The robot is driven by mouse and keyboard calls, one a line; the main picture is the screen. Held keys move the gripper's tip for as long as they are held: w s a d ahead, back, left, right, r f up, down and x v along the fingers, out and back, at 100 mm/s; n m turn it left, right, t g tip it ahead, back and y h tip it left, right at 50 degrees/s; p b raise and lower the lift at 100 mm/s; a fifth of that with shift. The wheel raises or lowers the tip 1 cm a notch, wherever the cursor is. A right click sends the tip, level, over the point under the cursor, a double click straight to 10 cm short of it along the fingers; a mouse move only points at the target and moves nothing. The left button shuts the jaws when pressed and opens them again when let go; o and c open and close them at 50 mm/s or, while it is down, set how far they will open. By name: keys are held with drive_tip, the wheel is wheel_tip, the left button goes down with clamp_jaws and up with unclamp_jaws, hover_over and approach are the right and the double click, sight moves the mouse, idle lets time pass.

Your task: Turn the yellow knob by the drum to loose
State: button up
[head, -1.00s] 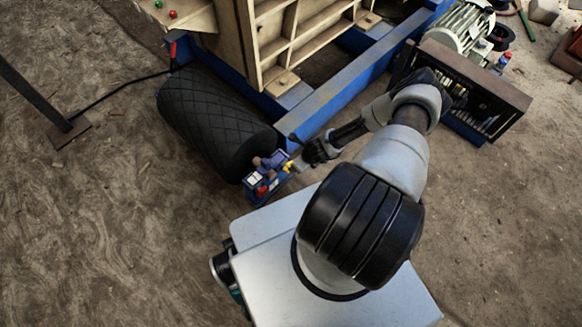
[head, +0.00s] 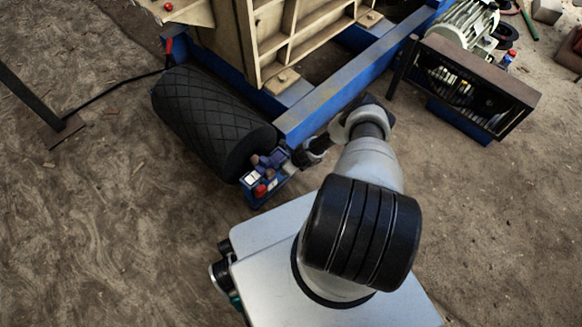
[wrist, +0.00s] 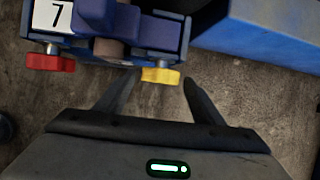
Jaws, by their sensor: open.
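The yellow knob (wrist: 161,75) sits on the near side of a small blue unit (wrist: 150,30) in the wrist view, right of a red knob (wrist: 50,62). In the head view the blue unit (head: 265,182) stands at the near end of the black drum (head: 212,122), and my arm hides the yellow knob. My gripper (wrist: 156,80) is open, its two dark fingers spread to the left and right of the yellow knob. The fingertips are close to it, with a gap on each side. I cannot tell whether they reach the knob's depth.
A blue beam (head: 340,90) runs just right of the unit; it also fills the upper right of the wrist view (wrist: 262,32). A brown open-fronted box (head: 480,85) stands farther right. Bare ground lies to the left and front.

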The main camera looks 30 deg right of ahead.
drive_tip(key=shift+c, duration=0.3)
drive_tip(key=c, duration=1)
drive_tip(key=shift+a, duration=0.1)
drive_tip(key=h, duration=0.1)
drive_tip(key=n+t+h, duration=0.1)
drive_tip(key=h, duration=0.1)
drive_tip(key=a+t+h, duration=0.1)
drive_tip(key=h, duration=0.1)
drive_tip(key=shift+s+f, duration=0.15)
drive_tip(key=shift+f, duration=0.1)
